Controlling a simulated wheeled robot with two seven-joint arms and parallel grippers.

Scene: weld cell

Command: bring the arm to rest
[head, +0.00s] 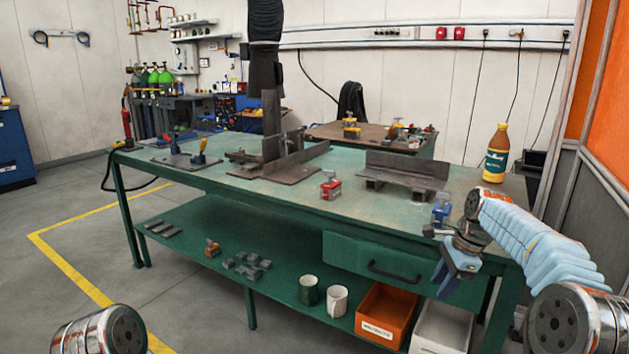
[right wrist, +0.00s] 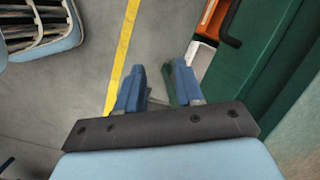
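My right gripper (head: 452,284) hangs fingers down in front of the right end of the green workbench (head: 225,178). In the right wrist view its two blue fingers (right wrist: 157,88) stand apart with nothing held between them. Floor and a yellow line show beneath them. My right arm comes in from the right edge, in a pale blue sleeve. Of my left arm only a round metal joint shows at the bottom left; the left gripper is out of view.
Below are two mugs (head: 337,299), an orange bin (head: 385,313) and a white bin (head: 441,328). Floor at left is clear.

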